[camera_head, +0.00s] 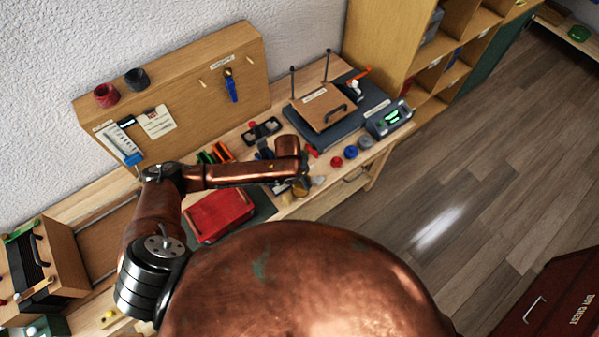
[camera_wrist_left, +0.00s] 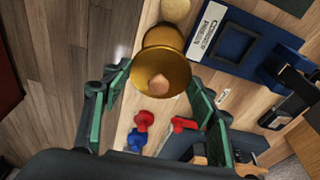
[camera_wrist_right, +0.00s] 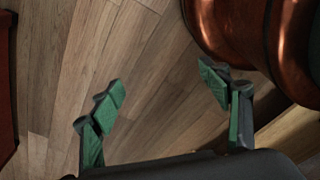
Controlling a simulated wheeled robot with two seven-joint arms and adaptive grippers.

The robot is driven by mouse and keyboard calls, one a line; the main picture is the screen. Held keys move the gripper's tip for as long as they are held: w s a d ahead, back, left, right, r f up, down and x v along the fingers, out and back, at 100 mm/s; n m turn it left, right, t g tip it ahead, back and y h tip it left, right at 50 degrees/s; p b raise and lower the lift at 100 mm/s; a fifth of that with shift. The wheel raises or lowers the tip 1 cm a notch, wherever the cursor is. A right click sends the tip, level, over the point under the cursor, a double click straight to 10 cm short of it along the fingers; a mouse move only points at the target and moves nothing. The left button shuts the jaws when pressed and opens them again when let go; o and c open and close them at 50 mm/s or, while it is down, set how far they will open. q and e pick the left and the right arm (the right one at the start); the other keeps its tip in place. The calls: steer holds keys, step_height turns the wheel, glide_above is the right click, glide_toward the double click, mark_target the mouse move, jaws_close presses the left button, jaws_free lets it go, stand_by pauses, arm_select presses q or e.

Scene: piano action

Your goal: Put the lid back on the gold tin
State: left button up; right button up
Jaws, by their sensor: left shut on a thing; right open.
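In the left wrist view a round gold lid (camera_wrist_left: 158,68) with a pale rounded knob faces the camera between my left gripper's fingers (camera_wrist_left: 163,88). That gripper is shut on it. A gold body shows behind the rim; I cannot tell whether the lid touches the tin. In the head view the gold tin (camera_head: 301,188) shows at the bench's front edge, under my left gripper (camera_head: 302,180), and is partly hidden. My right gripper (camera_wrist_right: 160,92) is open and empty over the wooden floor, away from the bench.
Red and blue knobs (camera_wrist_left: 143,121) lie close by on the bench. A pale round disc (camera_wrist_left: 175,9) is beyond the gold piece. A red case (camera_head: 220,212) sits left of it in the head view. A grey device (camera_head: 390,117) stands at the bench's right end.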

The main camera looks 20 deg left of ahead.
mark_target(299, 182)
arm_select(q)
steer(key=shift+f+m+h+p, duration=0.3)
steer(key=shift+f, duration=0.45)
steer(key=shift+a+f+b, duration=0.1)
steer(key=shift+f+b, duration=0.8)
steer(key=shift+b, duration=0.3)
steer(key=b+x, duration=0.2)
steer(key=b, duration=0.1)
steer(key=shift+s+a+f, duration=0.15)
steer(key=shift+f, duration=0.05)
steer(key=shift+x, duration=0.85)
steer(key=shift+s+a+f, duration=0.1)
steer(key=shift+a+f, duration=0.05)
steer(key=shift+f, duration=0.1)
arm_select(e)
steer(key=f, duration=0.4)
steer(key=shift+s+f, duration=0.25)
steer(key=shift+s, duration=0.15)
steer(key=shift+d, duration=0.25)
arm_select(q)
steer(key=shift+r, duration=0.1)
arm_select(e)
steer(key=shift+a+r, duration=0.1)
steer(key=shift+r, duration=0.2)
